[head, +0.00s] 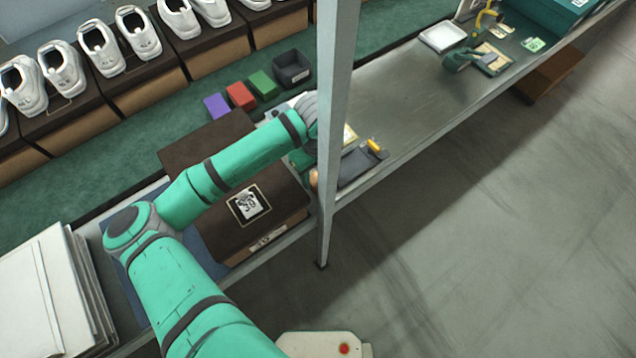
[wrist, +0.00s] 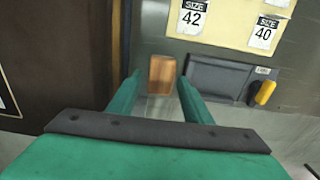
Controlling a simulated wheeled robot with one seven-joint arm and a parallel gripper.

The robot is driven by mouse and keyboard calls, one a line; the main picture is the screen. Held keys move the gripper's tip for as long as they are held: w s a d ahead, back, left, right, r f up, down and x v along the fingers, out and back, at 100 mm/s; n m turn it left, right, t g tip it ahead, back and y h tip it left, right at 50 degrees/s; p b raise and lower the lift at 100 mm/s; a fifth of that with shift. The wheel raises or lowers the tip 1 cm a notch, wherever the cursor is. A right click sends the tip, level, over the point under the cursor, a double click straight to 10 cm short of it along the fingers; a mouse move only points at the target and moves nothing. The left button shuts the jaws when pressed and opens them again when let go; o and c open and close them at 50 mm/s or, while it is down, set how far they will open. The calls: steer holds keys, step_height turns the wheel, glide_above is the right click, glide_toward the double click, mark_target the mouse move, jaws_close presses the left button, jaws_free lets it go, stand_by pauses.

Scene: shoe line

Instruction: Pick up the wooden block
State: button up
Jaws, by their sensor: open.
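The wooden block (wrist: 162,75) is a small orange-brown piece. In the wrist view it shows between and just beyond the tips of my gripper (wrist: 160,90), whose two green fingers are apart with nothing held. I cannot tell whether either finger touches the block. In the head view a small bit of the block (head: 314,179) shows beside the grey post, near the front edge of the bench. The post and my arm hide most of my gripper there.
A dark brown shoe box (head: 285,207) stands left of the block. A grey post (head: 335,110) rises in front. A dark tray (head: 358,166) with a yellow-handled tool (head: 374,147) lies to the right. Size cards (wrist: 194,14) lie behind. Bare bench (head: 420,85) extends farther right.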

mark_target(318, 181)
steer(key=f, duration=0.4)
steer(key=shift+d+f, duration=0.2)
steer(key=c, duration=0.9)
steer(key=shift+o, duration=0.2)
step_height(318, 181, up, 10)
steer(key=shift+w+f, duration=0.1)
steer(key=shift+f, duration=0.1)
steer(key=shift+a+r, duration=0.25)
steer(key=shift+d, duration=0.1)
